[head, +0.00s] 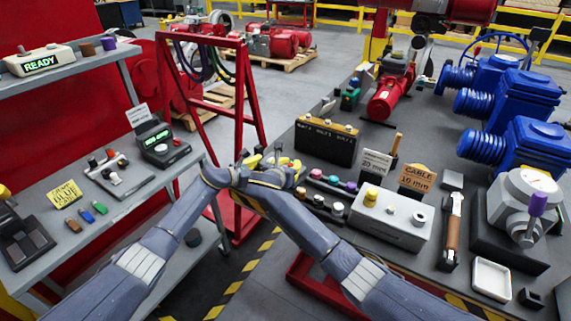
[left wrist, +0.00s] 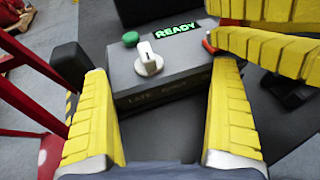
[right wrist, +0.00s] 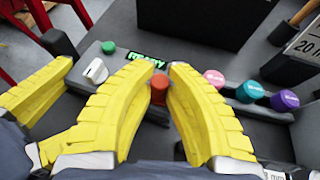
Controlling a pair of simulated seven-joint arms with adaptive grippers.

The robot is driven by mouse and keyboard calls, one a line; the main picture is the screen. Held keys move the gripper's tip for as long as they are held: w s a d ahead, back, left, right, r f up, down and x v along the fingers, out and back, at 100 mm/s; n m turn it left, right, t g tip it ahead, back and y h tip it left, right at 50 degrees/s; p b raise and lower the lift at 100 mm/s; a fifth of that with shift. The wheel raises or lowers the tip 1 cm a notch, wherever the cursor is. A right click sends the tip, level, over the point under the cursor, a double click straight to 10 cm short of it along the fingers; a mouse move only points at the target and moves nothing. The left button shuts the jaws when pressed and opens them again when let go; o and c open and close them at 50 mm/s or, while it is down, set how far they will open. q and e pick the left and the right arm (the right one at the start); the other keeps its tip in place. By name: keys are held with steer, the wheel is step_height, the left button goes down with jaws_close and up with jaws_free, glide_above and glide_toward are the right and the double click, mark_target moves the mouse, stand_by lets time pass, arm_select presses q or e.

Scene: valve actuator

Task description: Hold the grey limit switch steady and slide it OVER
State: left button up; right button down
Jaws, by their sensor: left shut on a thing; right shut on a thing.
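A grey box (left wrist: 175,78) with a lit READY display, a white knob (left wrist: 148,58) and a green button (left wrist: 131,39) is in both wrist views. It may be the grey limit switch; I cannot tell. My left gripper (left wrist: 158,70) has its fingers on either side of this box. My right gripper (right wrist: 160,72) is closed around a red cylindrical cap (right wrist: 159,88) at the box's right end, which also shows in the left wrist view (left wrist: 208,43). In the head view my left gripper (head: 250,160) and right gripper (head: 286,164) are close together and largely hide the box.
A dark block (right wrist: 58,42) stands left of the box. Pink, teal and purple knobs (right wrist: 249,91) sit to its right. A dark case (head: 327,140) is behind, and a grey box with a yellow button (head: 392,220) is right. A shelf cart (head: 130,195) stands left.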

steer(key=shift+s+d, duration=0.15)
steer(key=c, duration=1.3)
jaws_free()
steer(key=shift+d, duration=0.15)
steer(key=v, duration=1.2)
